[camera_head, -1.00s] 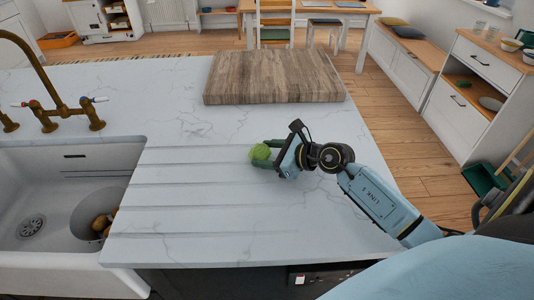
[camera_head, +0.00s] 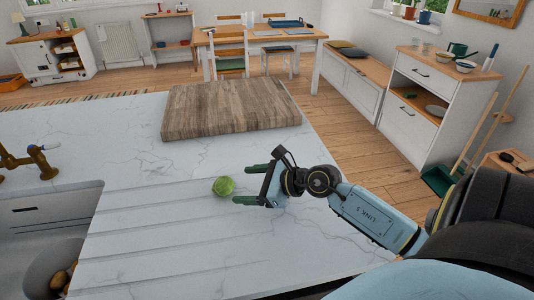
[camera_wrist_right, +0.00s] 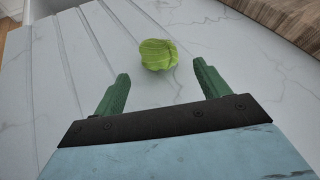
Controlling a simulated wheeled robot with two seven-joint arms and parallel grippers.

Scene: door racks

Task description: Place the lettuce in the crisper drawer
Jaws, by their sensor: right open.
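The lettuce (camera_head: 224,186) is a small round green head resting on the white marble counter (camera_head: 130,240), just left of my right gripper in the head view. My right gripper (camera_head: 246,185) is open and empty, with its green fingers pointing at the lettuce. In the right wrist view, the lettuce (camera_wrist_right: 158,54) sits beyond the fingertips, between their lines, apart from both fingers (camera_wrist_right: 160,85). The crisper drawer is not in view. My left gripper is not in view.
A thick wooden board (camera_head: 230,107) lies on the counter behind the lettuce. A sink (camera_head: 40,235) with a brass tap (camera_head: 35,160) is at the left. The counter around the lettuce is clear. A dining table (camera_head: 262,42) and a white cabinet (camera_head: 420,105) stand beyond.

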